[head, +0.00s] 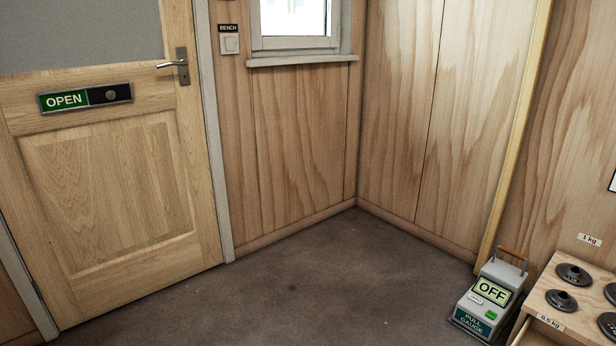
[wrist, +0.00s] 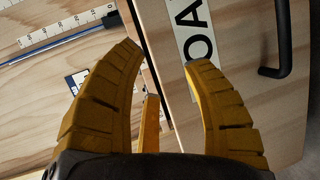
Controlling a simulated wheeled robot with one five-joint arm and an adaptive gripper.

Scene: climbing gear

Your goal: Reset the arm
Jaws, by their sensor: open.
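My gripper (wrist: 165,55) shows in the wrist view with its two yellow ribbed fingers apart. Nothing is held between the fingertips. Past the fingers is a wooden panel with a white label (wrist: 192,45) whose letters are partly cut off. A yellow piece (wrist: 149,125) shows low between the fingers; I cannot tell what it is. My arm and gripper do not show in the head view.
A black handle (wrist: 287,45) is on the panel's right, and a ruler scale (wrist: 60,27) is at upper left. In the head view, a door (head: 110,190) stands left, a pull gauge (head: 487,298) reading OFF and a weight rack (head: 545,310) stand right. The middle floor (head: 310,285) is clear.

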